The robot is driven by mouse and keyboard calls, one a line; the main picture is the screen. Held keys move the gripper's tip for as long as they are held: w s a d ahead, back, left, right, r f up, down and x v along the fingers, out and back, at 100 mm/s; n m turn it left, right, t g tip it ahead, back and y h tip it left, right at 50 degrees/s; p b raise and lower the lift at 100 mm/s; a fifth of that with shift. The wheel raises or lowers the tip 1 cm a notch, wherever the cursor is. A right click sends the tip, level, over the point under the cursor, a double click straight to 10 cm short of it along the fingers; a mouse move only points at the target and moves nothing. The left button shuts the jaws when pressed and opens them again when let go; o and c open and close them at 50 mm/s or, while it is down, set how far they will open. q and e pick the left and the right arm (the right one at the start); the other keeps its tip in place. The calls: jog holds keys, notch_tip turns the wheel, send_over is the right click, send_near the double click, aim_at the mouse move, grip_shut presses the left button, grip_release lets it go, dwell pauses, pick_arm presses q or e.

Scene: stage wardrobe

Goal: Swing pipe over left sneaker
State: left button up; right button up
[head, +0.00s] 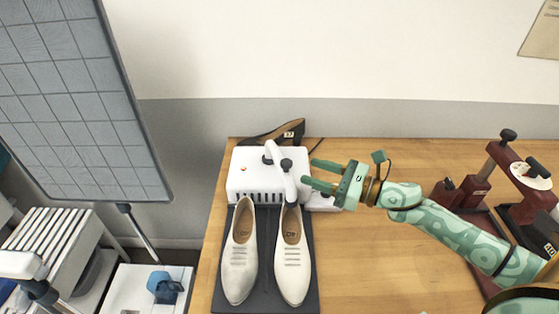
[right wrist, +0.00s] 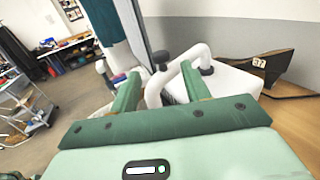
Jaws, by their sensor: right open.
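The white bent pipe (head: 275,153) rises from a white box-shaped machine (head: 248,170) and comes down on its right side, its lower end over the heel opening of the right sneaker (head: 292,262). It has a dark knob (head: 287,165). The left sneaker (head: 239,265), also off-white, stands beside it with its opening clear. My right gripper (head: 309,173) is open just right of the pipe, fingers pointing left. In the right wrist view the pipe (right wrist: 153,96) shows between the open fingers (right wrist: 160,72), not gripped. My left gripper is out of view.
Both shoes stand on a dark mat (head: 266,300) on a wooden table (head: 390,270). A dark red press (head: 505,155) stands at the right. A gridded grey panel (head: 80,100) is left of the table. The table's middle is clear except for my arm.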

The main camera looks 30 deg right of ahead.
aim_at(279, 161)
jog(key=p+x, duration=0.1)
jog(key=x, duration=0.9)
grip_shut()
